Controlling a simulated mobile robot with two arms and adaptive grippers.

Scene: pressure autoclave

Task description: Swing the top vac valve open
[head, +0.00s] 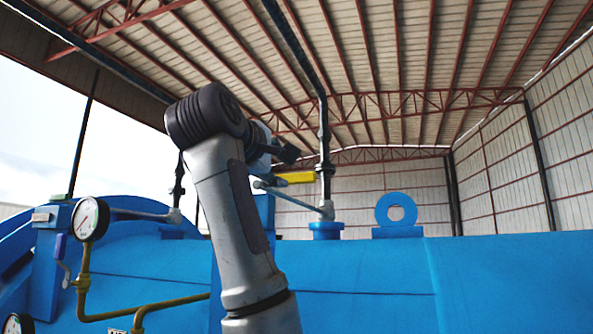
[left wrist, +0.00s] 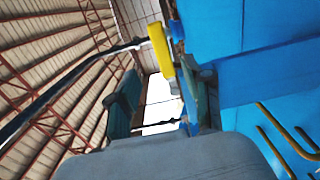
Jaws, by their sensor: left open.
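The yellow handle of the top vac valve (head: 297,178) shows just right of my left gripper in the head view, above the blue vessel and in front of a dark vertical pipe. My left gripper (head: 284,152) is raised beside it, partly hidden behind my own wrist. In the left wrist view the yellow handle (left wrist: 160,48) shows at the top middle, its lower end between the two finger lines. The left gripper (left wrist: 160,92) is open, with a finger on each side and nothing held. Whether a finger touches the handle cannot be told. My right gripper is out of view.
The blue autoclave vessel (head: 360,285) fills the lower view. A flanged fitting (head: 326,230) and a lifting ring (head: 396,212) stand on its top. A pressure gauge (head: 88,218) with brass piping is at left. The air above the vessel on the right is free.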

